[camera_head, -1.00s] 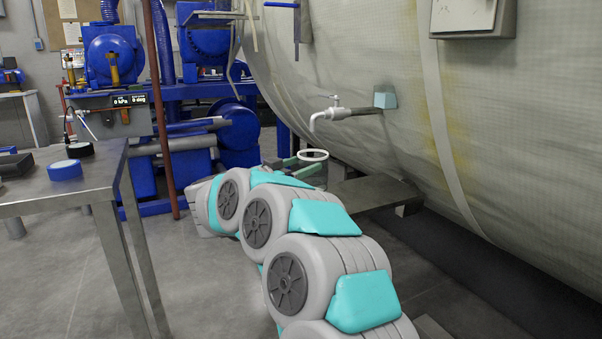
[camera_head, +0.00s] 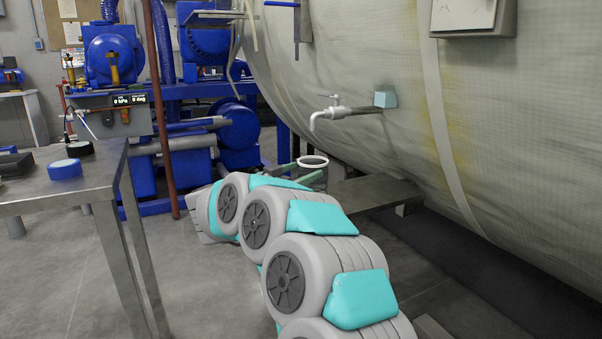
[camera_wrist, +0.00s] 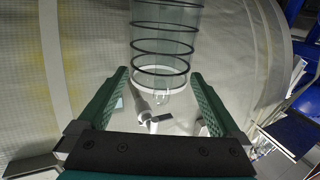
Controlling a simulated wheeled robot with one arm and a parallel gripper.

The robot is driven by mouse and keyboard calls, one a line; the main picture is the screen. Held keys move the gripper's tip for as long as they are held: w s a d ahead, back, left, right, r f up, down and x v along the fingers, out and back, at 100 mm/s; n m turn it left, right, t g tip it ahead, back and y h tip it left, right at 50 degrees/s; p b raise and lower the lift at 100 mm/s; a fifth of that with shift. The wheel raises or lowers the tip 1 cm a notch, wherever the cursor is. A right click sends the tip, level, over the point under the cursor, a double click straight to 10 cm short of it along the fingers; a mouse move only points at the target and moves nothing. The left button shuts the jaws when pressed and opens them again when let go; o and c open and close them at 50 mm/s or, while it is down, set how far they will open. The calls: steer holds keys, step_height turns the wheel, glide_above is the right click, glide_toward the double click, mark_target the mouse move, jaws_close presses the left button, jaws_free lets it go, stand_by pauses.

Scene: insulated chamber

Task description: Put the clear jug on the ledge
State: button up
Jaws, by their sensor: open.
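The clear jug (camera_wrist: 165,45) is a see-through cylinder with dark rings and a white rim. In the wrist view it fills the space between my gripper's (camera_wrist: 160,75) two green fingers, whose tips are beside it near the rim. The fingers are open; I cannot tell whether either touches the jug. In the head view only its white rim (camera_head: 312,156) shows clearly, just beyond my arm, with green fingers beside it. My arm hides the jug's lower part and what is under it. The ledge (camera_head: 378,192) is a dark flat slab along the chamber, right of the rim.
A white tap (camera_head: 328,113) on a pipe sticks out of the curved chamber wall (camera_head: 400,90) above the jug. Blue machinery (camera_head: 205,140) is behind. The ledge's visible right part is bare.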

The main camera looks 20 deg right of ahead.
steer(key=shift+a+r, duration=0.15)
steer(key=shift+r, duration=0.1)
steer(key=v, duration=1.1)
steer(key=shift+s+a, duration=0.2)
steer(key=shift+a, duration=0.1)
